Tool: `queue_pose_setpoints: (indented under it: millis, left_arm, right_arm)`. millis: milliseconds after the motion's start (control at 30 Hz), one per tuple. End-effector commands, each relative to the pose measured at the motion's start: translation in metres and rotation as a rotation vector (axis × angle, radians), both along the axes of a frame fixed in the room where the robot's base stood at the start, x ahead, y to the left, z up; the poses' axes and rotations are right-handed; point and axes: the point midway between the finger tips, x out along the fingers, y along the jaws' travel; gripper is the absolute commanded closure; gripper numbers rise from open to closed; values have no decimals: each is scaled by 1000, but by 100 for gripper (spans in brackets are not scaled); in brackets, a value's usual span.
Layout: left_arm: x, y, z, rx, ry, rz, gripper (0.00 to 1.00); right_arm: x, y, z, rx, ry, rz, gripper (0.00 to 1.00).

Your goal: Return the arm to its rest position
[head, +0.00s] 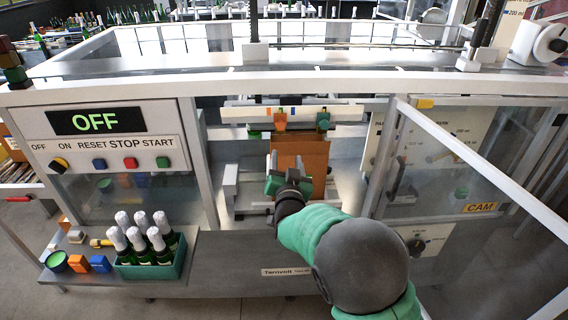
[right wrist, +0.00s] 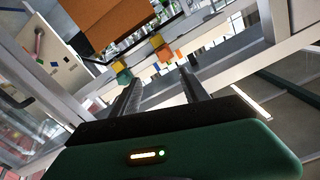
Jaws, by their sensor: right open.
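My right arm reaches up from the bottom of the head view to the middle opening of the machine. My right gripper (head: 287,180) is in front of an orange-brown block (head: 303,152) in that opening. In the right wrist view the two fingers of the gripper (right wrist: 160,88) stand apart with nothing between them. The orange-brown block (right wrist: 110,20) shows beyond them at the top left, apart from the fingers. My left gripper is not in view.
The control panel (head: 110,137) on the left reads OFF. Below it, a green crate (head: 150,270) of foil-topped bottles stands on a side shelf (head: 205,262) with small coloured blocks. A framed clear door (head: 470,150) stands at the right. The floor in front is clear.

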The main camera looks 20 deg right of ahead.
Motion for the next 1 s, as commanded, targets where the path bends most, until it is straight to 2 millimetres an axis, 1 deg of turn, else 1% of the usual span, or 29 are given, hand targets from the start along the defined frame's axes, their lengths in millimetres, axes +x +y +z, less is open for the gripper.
queue_pose_setpoints:
  millis: [167,233,267,333,367,400,467,500,567,600,667,700,733,800,833,900,1000]
  left_arm:
    - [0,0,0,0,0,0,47]
    - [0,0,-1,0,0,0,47]
    - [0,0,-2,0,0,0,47]
    - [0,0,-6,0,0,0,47]
    - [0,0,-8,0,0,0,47]
    - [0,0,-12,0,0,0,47]
    - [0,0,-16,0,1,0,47]
    - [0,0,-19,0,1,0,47]
    - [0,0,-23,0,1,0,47]
    - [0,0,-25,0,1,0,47]
    - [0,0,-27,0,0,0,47]
    - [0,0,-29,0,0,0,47]
    - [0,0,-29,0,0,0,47]
    - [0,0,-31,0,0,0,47]
    - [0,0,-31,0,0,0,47]
    - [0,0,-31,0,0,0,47]
    - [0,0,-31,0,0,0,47]
  right_arm:
    - [-1,4,1,-2,-1,2,47]
    - [-3,4,-4,-1,21,7,47]
    - [-6,4,-10,2,47,13,47]
    - [-20,4,-36,12,163,47,47]
    - [-31,6,-52,17,235,69,47]
    - [-49,8,-75,21,343,104,47]
    - [-86,14,-112,19,522,165,47]
    - [-115,18,-135,14,643,209,47]
    - [-162,23,-165,0,813,268,47]
    - [-193,24,-180,-15,916,305,47]
    - [-238,25,-200,-34,1057,351,47]
    - [-265,24,-209,-49,1136,376,47]
    - [-282,24,-214,-59,1188,392,47]
    - [-314,21,-223,-77,1283,416,47]
    - [-323,21,-225,-82,1311,425,47]
    - [-337,19,-227,-91,1350,434,47]
    - [-342,19,-228,-94,1366,438,47]
